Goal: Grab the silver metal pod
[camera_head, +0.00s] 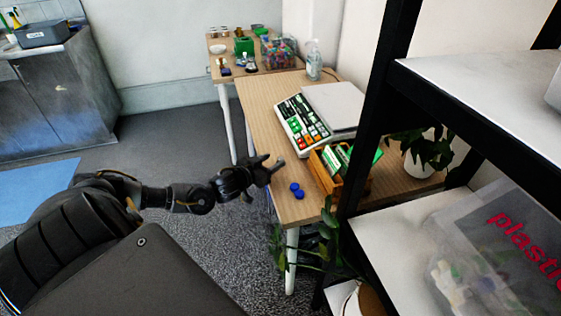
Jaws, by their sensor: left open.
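My left arm comes in from the left, and my left gripper (268,169) is open at the front left edge of the near wooden table (262,112). A small greyish shape shows at its fingertips; I cannot tell whether it is a finger or a separate thing. I cannot clearly make out a silver metal pod. My right gripper is not in view.
A scale with coloured keys (303,120) and a wooden box of green packs (330,172) stand on the table. A black-framed shelf (375,110) blocks the right side. A second table (220,74) with small items stands behind. Grey floor lies open to the left.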

